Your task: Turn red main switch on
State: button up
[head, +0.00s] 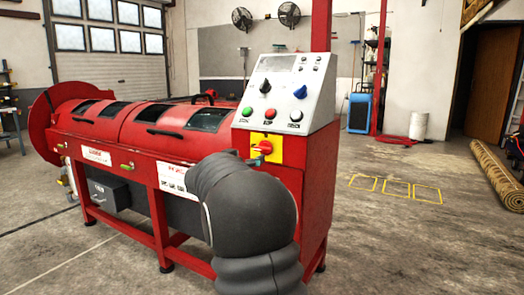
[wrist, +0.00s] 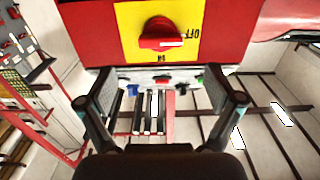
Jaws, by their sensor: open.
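The red main switch (head: 263,147) sits on a yellow plate (head: 256,138) on the front of the red machine, below its control panel. In the wrist view, which looks upside down, the red switch (wrist: 160,34) is at the top centre. Its handle lies sideways, with a white mark toward the word OFF on the yellow plate (wrist: 130,20); ON is printed below it. My gripper (wrist: 160,103) is open and empty, its two fingers wide apart below the switch in that picture and touching nothing.
The sloped control panel (head: 290,90) above the switch carries a green button (head: 247,112), a red button (head: 270,114) and several knobs. The red machine (head: 150,125) extends left. A rolled rug (head: 497,173) lies far right. The floor right of the machine is clear.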

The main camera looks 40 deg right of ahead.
aim_at(261, 150)
jog(key=x, duration=0.9)
jog(key=shift+w+d, duration=0.2)
jog(key=shift+d, duration=0.1)
jog(key=c, duration=1.2)
